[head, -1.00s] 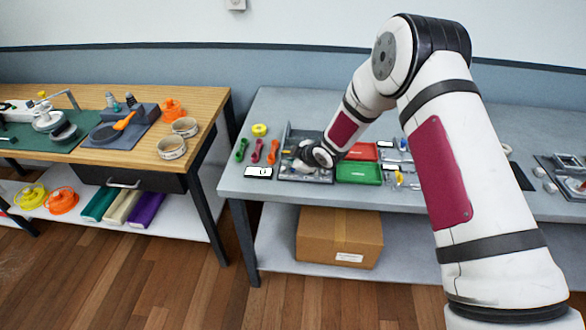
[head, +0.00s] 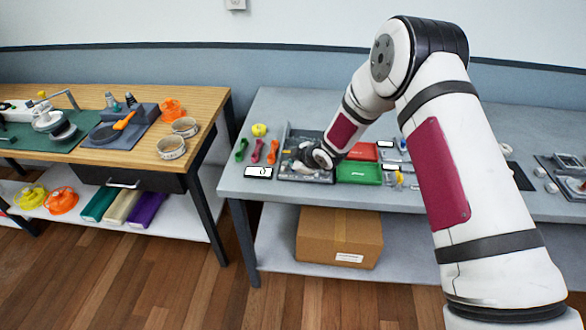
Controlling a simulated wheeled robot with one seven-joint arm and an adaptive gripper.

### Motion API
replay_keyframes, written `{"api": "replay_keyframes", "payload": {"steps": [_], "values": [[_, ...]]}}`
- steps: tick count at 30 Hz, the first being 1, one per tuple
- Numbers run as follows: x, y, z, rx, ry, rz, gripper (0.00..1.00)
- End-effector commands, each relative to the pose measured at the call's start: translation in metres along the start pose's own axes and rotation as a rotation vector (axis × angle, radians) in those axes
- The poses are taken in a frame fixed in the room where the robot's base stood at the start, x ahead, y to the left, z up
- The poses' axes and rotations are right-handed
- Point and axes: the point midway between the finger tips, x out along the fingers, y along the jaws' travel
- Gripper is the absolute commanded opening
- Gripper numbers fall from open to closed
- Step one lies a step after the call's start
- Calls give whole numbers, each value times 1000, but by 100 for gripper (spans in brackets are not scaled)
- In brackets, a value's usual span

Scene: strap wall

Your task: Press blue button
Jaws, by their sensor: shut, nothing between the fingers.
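No blue button can be made out; my arm and the small scale of the view hide much of the area around its end. My gripper (head: 297,168) is low over a grey tray-like panel (head: 292,137) on the grey table. Its fingers are small and partly lost against the panel, and they look shut with nothing held. I cannot tell whether the fingertips touch anything.
Red and green trays (head: 358,173) lie just right of the panel. Red and green handled tools (head: 257,150), a yellow ring (head: 259,130) and a white label (head: 258,172) lie to its left. A cardboard box (head: 339,237) sits on the shelf below.

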Motion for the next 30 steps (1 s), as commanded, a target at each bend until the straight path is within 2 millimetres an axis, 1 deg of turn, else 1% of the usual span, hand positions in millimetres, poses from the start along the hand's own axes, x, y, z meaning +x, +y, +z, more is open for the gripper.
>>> {"api": "replay_keyframes", "payload": {"steps": [9,22,30], "values": [[-10,7,-7,1,0,0,0],[-12,9,-9,1,0,1,0],[-27,20,-19,-1,1,2,0]]}}
